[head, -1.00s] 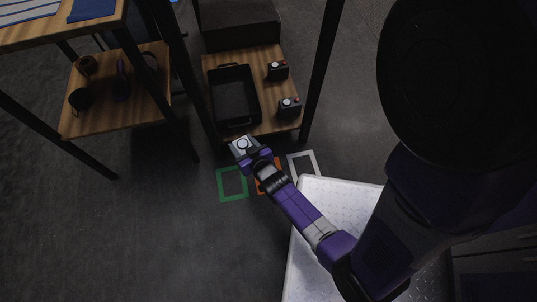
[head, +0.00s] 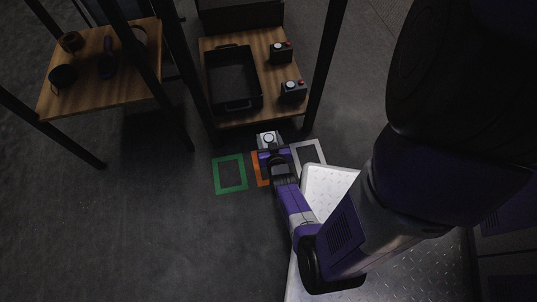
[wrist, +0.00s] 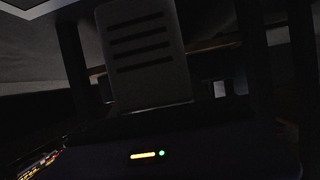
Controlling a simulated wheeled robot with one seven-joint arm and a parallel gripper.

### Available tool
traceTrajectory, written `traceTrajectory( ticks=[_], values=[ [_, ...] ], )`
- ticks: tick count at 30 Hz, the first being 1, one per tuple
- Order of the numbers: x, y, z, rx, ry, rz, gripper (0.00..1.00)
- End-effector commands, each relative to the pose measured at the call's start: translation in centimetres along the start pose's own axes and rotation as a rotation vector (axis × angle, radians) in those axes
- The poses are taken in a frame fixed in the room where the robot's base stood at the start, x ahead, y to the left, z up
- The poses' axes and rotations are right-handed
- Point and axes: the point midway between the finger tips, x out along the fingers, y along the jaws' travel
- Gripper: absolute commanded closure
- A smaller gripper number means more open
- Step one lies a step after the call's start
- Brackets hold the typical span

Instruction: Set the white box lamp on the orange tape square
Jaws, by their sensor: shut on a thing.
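The white box lamp (head: 267,138) is held at the tip of my gripper (head: 268,150), above the floor near the front edge of the low wooden shelf. In the wrist view a pale slotted face (wrist: 143,52), which looks like the lamp's side, fills the upper middle in front of the gripper. The orange tape square (head: 259,170) lies on the floor between a green and a white one. My gripper and arm hide most of it. The lamp appears just beyond the orange square in the head view; its height above the floor is hard to tell.
The green tape square (head: 218,175) is on the left and the white tape square (head: 322,152) on the right. The low shelf (head: 240,120) bears a black tray (head: 207,88) and two dark button boxes (head: 281,55) (head: 293,93). A dark shelf post (head: 319,70) stands to the right.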

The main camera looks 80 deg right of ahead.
Motion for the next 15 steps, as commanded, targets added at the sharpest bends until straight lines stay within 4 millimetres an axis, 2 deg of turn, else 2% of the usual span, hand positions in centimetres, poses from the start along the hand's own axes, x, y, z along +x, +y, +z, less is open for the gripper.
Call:
traceTrajectory(
  ticks=[1, 6, 10, 15],
  values=[
    [0.9, 0.2, 1.8, 0.001, 0.001, 0.003, 1.0],
    [2.2, 0.1, 5.1, 0.0, 0.001, 0.001, 1.0],
    [2.8, 0.1, 6.5, 0.001, 0.002, 0.001, 1.0],
    [3.0, 0.0, 7.1, 0.0, 0.003, 0.0, 1.0]
  ],
)
